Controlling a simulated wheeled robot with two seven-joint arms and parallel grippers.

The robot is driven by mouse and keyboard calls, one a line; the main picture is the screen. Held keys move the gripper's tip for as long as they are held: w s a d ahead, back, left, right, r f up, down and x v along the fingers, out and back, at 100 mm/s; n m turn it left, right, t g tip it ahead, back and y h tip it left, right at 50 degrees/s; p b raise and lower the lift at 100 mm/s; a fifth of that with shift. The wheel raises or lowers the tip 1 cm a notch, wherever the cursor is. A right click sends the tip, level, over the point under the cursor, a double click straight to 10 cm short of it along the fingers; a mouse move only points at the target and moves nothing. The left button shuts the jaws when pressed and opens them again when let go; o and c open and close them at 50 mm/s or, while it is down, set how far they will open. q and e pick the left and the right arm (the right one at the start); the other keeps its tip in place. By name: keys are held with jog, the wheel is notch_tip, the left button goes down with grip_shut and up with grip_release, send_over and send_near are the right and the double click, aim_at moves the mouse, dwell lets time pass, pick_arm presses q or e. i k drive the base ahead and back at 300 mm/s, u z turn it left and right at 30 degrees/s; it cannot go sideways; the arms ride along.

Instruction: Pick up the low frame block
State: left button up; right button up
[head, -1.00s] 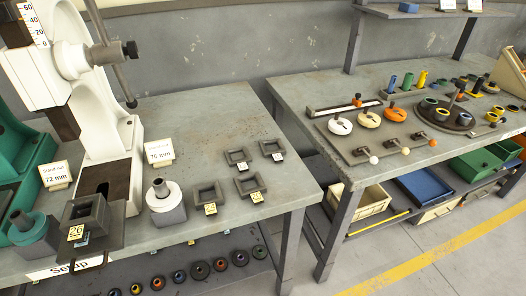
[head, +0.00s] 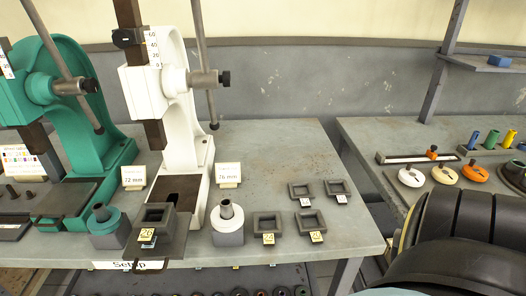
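Several dark square frame blocks are in the head view. A taller one (head: 152,222) with a yellow tag reading 26 sits on the plate in front of the white press. Four lower-looking ones lie on the bench to its right: front left (head: 257,224), front right (head: 300,224), back left (head: 291,192) and back right (head: 328,189). The front two carry yellow tags, the back two pale tags; these are too small to read surely. I cannot tell which is the low one. Neither gripper is in view.
The white press (head: 148,95) and green press (head: 100,150) stand on the grey bench (head: 265,150). Grey blocks with collars (head: 227,232) (head: 109,235) flank the 26 block. A second bench (head: 372,135) with coloured parts stands right. My dark arm part covers the lower right.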

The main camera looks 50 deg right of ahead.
aim_at(341, 196)
jog(key=u, duration=1.6)
jog(key=k, duration=1.2)
jog(key=z, duration=1.7)
